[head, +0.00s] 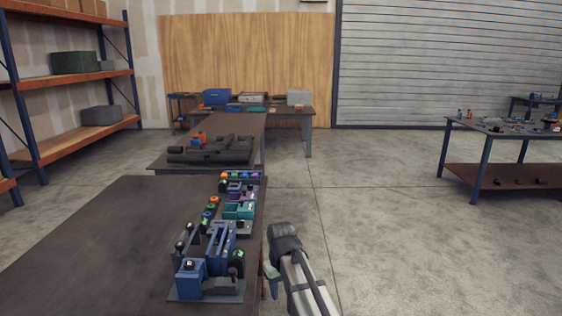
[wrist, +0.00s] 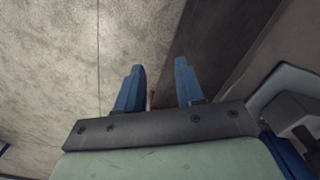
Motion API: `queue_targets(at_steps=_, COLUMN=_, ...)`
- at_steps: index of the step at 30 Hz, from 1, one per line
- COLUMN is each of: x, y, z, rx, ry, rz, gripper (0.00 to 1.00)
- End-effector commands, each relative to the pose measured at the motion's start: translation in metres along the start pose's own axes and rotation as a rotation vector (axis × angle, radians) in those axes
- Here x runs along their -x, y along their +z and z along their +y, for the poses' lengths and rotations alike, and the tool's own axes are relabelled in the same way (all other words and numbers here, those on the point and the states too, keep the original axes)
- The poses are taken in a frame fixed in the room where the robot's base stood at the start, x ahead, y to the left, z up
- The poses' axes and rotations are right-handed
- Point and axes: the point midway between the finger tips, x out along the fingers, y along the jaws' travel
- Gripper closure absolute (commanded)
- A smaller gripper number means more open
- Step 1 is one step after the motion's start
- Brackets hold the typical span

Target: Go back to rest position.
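My gripper (wrist: 159,75) shows in the wrist view with its two blue fingers apart and nothing between them. Bare concrete floor and a dark table edge lie beyond the fingertips. In the head view my arm hangs just right of the near table's right edge. The gripper itself is mostly hidden there behind the arm. Dark pipe parts (head: 210,155) lie on the second table, well away from my gripper.
The near dark table (head: 110,235) carries a row of coloured clamps and fixtures (head: 215,255) along its right edge, close to my arm. The floor (head: 380,230) right of it is clear. A side table (head: 500,127) stands far right, shelves (head: 75,80) at left.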

Motion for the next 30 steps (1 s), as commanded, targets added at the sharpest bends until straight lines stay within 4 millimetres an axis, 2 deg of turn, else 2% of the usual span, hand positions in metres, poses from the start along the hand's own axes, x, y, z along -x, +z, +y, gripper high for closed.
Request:
queue_targets(at_steps=1, x=-0.02, y=0.014, z=0.009, rx=-0.03, ry=-0.001, rz=-0.004, gripper=0.63)
queue_targets(at_steps=6, x=-0.073, y=0.046, z=0.036, rx=-0.12, ry=-0.001, rz=-0.004, gripper=0.63)
queue_targets(at_steps=11, x=-0.12, y=0.081, z=0.058, rx=-0.206, ry=-0.001, rz=-0.003, gripper=0.63)
queue_targets(at_steps=18, x=-0.181, y=0.139, z=0.081, rx=-0.335, ry=-0.002, rz=-0.001, gripper=0.63)
queue_targets(at_steps=25, x=-0.231, y=0.2, z=0.094, rx=-0.458, ry=-0.002, rz=-0.001, gripper=0.63)
queue_targets(at_steps=30, x=-0.272, y=0.227, z=0.08, rx=-0.457, ry=-0.021, rz=-0.081, gripper=0.63)
